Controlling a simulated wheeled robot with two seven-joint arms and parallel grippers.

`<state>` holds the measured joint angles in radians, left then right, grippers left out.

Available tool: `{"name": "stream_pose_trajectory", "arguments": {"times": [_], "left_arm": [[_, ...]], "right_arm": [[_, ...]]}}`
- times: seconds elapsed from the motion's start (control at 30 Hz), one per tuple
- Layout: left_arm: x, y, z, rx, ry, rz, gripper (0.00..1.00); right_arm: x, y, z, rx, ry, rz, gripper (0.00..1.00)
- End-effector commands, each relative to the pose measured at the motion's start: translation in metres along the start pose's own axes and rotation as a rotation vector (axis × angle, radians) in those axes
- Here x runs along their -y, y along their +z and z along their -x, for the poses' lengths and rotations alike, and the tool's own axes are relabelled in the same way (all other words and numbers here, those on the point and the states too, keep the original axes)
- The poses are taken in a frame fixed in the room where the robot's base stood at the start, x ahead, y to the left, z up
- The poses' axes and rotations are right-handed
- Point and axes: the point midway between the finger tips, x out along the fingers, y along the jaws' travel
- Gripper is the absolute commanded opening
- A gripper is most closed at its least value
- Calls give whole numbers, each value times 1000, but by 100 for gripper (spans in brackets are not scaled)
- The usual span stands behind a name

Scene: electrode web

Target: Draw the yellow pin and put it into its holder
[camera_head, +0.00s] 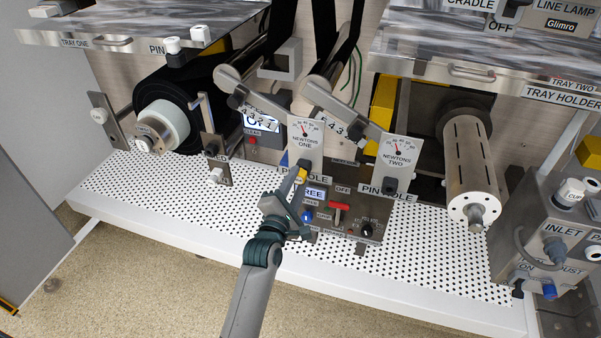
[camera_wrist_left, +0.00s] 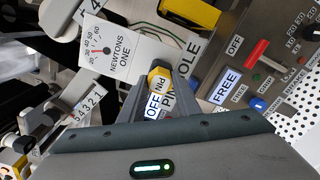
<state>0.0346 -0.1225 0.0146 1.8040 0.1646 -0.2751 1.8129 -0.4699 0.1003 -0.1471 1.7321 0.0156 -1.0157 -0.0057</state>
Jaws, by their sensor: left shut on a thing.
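The yellow pin (camera_wrist_left: 160,79) sits at the lower end of the plate with the NEWTONS ONE dial (camera_head: 305,137), beside a PIN HOLE label. Its yellow head, marked PIN, is between the fingertips of my left gripper (camera_head: 299,174), which is shut on it. In the left wrist view the fingers of the left gripper (camera_wrist_left: 163,88) reach up to the pin from below. How deep the pin sits is hidden. I cannot make out the pin's holder for certain; a PIN label (camera_head: 157,48) shows on the upper left tray edge. My right gripper is not in view.
A panel with a FREE display (camera_head: 313,193) and a red-handled switch (camera_head: 338,207) stands close right of the gripper. The NEWTONS TWO plate (camera_head: 397,150) is further right. A black roll (camera_head: 180,95) is at left, a bare metal roller (camera_head: 467,160) at right. The perforated shelf (camera_head: 150,205) is clear at front left.

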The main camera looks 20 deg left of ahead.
Motion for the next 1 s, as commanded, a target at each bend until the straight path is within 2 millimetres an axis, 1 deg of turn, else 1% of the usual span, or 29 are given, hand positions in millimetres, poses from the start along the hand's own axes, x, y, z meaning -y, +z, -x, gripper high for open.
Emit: {"name": "stream_pose_trajectory", "arguments": {"times": [0.63, 1.0], "left_arm": [[-1, 0, 8, 0, 0, 0, 3], [0, 0, 9, 0, 1, 0, 3]], "right_arm": [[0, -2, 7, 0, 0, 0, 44], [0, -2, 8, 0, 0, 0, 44]]}}
